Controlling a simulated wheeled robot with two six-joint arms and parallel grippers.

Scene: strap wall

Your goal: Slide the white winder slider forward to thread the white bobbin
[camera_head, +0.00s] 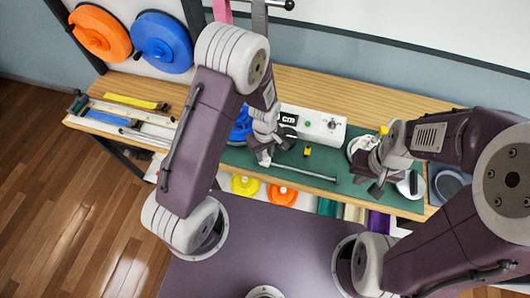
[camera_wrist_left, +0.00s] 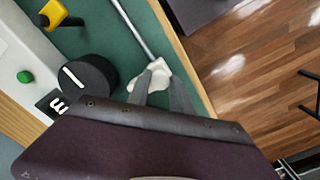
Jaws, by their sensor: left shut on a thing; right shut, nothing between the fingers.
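The white winder slider (camera_wrist_left: 152,72) sits on a thin metal rod (camera_wrist_left: 132,30) near the bench's front edge in the left wrist view. My left gripper (camera_wrist_left: 160,82) is shut on it. In the head view my left gripper (camera_head: 265,160) is low over the left end of the rod (camera_head: 305,172), and the slider there is mostly hidden by the fingers. My right gripper (camera_head: 376,190) is shut and empty above the right part of the green mat. A white round thing (camera_head: 357,146) shows partly behind it; I cannot tell whether it is the white bobbin.
A white box (camera_head: 318,124) with a cm display, green button and knob stands behind the rod. A small yellow part (camera_head: 307,151) is between them. A blue spool (camera_head: 240,126) is partly behind my left arm. Rulers (camera_head: 125,115) lie at left. A grey-blue dish (camera_head: 450,184) is at right.

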